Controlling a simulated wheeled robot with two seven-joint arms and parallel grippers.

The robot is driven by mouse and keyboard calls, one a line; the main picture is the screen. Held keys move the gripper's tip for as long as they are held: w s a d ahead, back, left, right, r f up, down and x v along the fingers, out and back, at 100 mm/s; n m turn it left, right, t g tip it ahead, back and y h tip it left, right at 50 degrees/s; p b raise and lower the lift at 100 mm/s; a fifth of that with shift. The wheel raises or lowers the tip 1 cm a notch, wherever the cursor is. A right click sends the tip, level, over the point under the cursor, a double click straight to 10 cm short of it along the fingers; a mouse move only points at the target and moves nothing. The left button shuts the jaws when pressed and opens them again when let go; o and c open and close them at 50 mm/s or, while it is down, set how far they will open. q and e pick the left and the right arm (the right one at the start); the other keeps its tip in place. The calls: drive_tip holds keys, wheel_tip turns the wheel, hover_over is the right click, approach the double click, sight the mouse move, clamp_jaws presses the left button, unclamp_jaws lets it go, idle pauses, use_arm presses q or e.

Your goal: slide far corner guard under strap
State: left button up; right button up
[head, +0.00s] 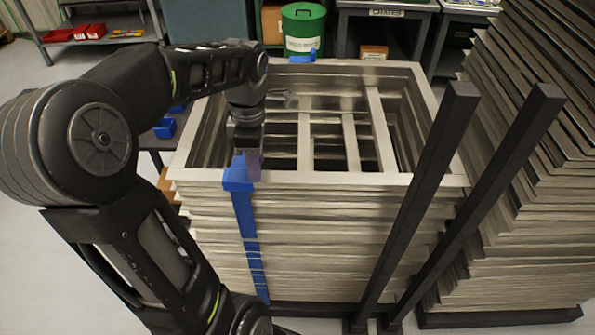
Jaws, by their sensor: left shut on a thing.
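A tall stack of pale metal frames (410,180) stands in front of me. A blue strap (247,235) runs down its near side at the left. A blue corner guard (236,182) sits on the near top edge, above the strap. A second blue corner guard (303,58) lies at the far top edge. My left gripper (248,160) points down at the near edge and is shut, apparently on the near blue guard; the grip is partly hidden. I cannot make out the strap across the top. My right gripper does not show.
Two dark upright posts (430,185) (510,175) lean across the view at the stack's right. A second stack of frames (525,200) stands beyond them. A green bin (303,28), a shelf with red trays (88,32) and benches stand behind.

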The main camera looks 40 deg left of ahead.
use_arm(q)
drive_tip(key=o, duration=1.1)
drive_tip(key=shift+r+p, duration=1.85)
drive_tip(key=shift+r, duration=0.45)
drive_tip(key=shift+r+p, duration=1.6)
drive_tip(key=shift+r, duration=0.4)
